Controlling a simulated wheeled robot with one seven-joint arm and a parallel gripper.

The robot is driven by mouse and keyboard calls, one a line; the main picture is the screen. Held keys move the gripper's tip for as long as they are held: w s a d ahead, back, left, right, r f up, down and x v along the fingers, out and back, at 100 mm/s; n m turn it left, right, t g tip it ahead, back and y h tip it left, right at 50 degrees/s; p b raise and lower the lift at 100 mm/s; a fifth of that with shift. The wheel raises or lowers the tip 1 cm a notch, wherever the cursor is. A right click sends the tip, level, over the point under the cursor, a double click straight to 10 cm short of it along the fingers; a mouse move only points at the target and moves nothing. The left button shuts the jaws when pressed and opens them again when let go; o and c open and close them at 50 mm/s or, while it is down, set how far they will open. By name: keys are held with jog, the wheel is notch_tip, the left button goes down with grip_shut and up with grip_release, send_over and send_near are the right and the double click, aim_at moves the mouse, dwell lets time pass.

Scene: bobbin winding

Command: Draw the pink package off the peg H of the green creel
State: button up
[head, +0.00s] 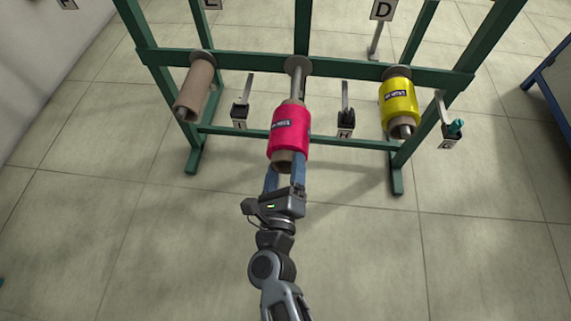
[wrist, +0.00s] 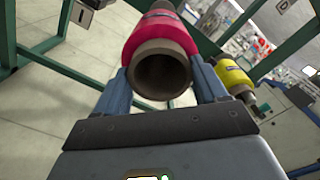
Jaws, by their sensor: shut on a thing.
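The pink package (head: 289,132), wound on a brown tube, is in the middle of the green creel (head: 250,62), and it also shows in the wrist view (wrist: 160,30). A bare length of grey peg (head: 298,82) shows between its round back plate and the package. The package's rear end still lines up with the peg; whether the peg reaches far inside is hidden. The tube's near end looks hollow and dark in the wrist view. My gripper (head: 286,176) is shut on the package's near end, one blue finger on each side, also seen in the wrist view (wrist: 162,92).
A bare brown tube (head: 195,88) sits on the left peg and a yellow package (head: 399,103) on the right peg. Small brackets with tags, one marked H (head: 346,133), stand between the pegs. The floor in front is clear.

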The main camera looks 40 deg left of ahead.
jog(key=p+v, duration=0.1)
jog(key=v, duration=0.8)
jog(key=shift+s, duration=0.3)
jog(key=shift+s+d, duration=0.1)
jog(key=shift+d, duration=0.1)
